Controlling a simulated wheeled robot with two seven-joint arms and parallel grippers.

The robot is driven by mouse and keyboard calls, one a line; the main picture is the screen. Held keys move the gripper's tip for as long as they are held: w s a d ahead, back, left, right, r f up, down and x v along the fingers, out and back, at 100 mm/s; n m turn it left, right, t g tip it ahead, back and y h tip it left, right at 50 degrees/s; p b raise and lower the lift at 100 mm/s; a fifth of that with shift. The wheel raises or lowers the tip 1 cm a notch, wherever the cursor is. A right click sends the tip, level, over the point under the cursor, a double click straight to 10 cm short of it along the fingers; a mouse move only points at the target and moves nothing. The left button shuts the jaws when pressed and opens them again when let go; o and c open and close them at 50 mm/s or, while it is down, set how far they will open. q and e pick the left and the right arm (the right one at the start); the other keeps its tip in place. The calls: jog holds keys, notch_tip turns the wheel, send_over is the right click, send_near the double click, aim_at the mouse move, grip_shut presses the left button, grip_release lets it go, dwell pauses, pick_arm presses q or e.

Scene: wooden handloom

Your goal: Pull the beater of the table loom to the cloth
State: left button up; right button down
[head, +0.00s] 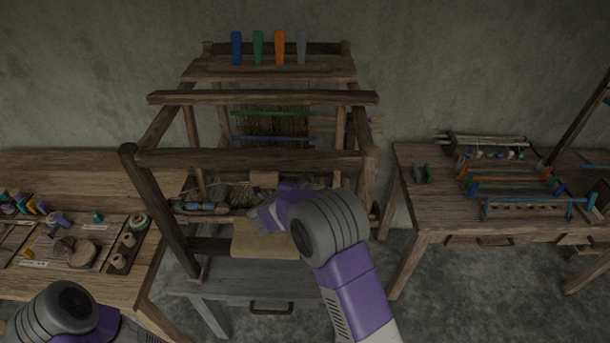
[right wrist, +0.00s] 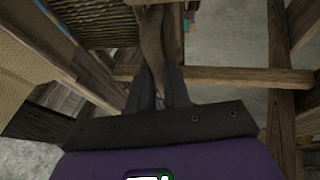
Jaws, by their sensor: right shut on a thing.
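The table loom (head: 263,158) is a dark wooden frame on a grey stand. My right gripper (head: 256,212) reaches into its front, above the tan cloth (head: 262,242). In the right wrist view the gripper (right wrist: 158,95) is shut on a brown wooden bar, which looks like part of the beater (right wrist: 151,45). The fingers hide part of the bar. Woven tan cloth (right wrist: 28,45) lies to the left there, and dark close-set threads (right wrist: 92,22) lie beside the bar. In the head view my arm hides much of the beater. My left arm shows at the lower left; its gripper is out of view.
Frame beams (head: 262,97) cross above my right gripper, and a post (head: 160,210) stands at the left. Coloured levers (head: 258,48) stand on top. A left bench (head: 75,170) holds spools and tools; a right table (head: 425,205) holds small racks.

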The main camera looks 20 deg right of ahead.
pick_arm(q)
jog(key=shift+w+r+p, duration=0.15)
jog(key=shift+r+p, duration=0.3)
jog(key=shift+r, duration=0.35)
pick_arm(e)
jog(key=shift+s+a+r+g, duration=0.2)
jog(key=shift+s+a+g, duration=0.1)
jog(key=shift+s, duration=0.2)
jog(key=c, duration=1.4)
grip_release()
jog(key=shift+c, duration=0.2)
jog(key=o, duration=0.3)
jog(key=shift+s+a+r, duration=0.15)
jog(key=shift+s+r, duration=0.2)
jog(key=shift+s, duration=0.15)
pick_arm(q)
jog(key=shift+s, duration=0.2)
pick_arm(e)
jog(key=shift+o, duration=0.2)
jog(key=v, duration=0.7)
